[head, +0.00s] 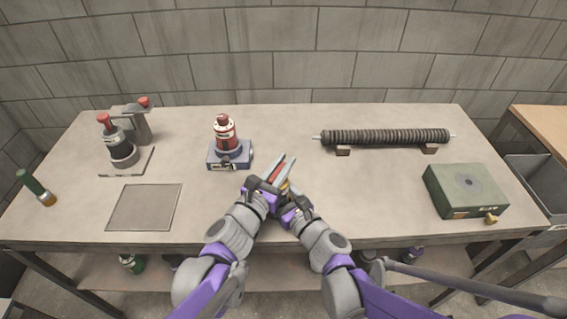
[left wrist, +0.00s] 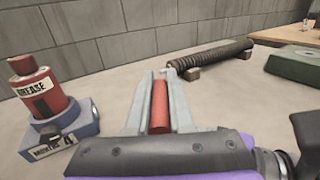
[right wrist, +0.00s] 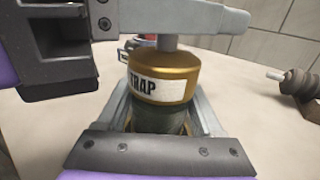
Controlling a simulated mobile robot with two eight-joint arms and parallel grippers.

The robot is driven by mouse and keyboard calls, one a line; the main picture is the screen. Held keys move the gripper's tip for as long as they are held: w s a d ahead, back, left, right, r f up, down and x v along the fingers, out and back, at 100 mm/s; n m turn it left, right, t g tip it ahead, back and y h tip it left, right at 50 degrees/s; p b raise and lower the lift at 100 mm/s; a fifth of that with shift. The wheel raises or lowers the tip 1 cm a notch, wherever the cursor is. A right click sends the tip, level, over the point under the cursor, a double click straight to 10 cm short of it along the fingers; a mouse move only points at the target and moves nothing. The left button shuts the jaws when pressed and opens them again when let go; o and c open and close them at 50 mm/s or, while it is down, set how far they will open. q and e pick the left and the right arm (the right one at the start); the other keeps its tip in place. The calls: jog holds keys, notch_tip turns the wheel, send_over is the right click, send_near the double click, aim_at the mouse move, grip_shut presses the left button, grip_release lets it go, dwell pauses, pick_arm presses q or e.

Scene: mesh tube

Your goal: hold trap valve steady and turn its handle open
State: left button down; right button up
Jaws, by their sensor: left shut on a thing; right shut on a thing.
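The trap valve shows in the right wrist view as a gold cap (right wrist: 165,77) labelled TRAP above a dark green body (right wrist: 158,121). My right gripper (right wrist: 164,108) is shut around the body, one finger on each side. The valve's red handle (left wrist: 160,106) lies between the fingers of my left gripper (left wrist: 160,76), which is shut on it. In the head view the red handle (head: 277,172) shows between the left gripper's fingers, above the right gripper. Both grippers are close together near the table's front middle, and they hide most of the valve there.
A red grease bottle (head: 225,133) stands on a blue base (head: 230,155) just left and behind. A ribbed tube (head: 385,137) rests on blocks at the back right. A green box (head: 465,190) is at the right. A grey mat (head: 143,207) lies left. Table around the grippers is clear.

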pick_arm(q)
jog(key=c, duration=0.8)
grip_release()
jog(key=v, duration=1.2)
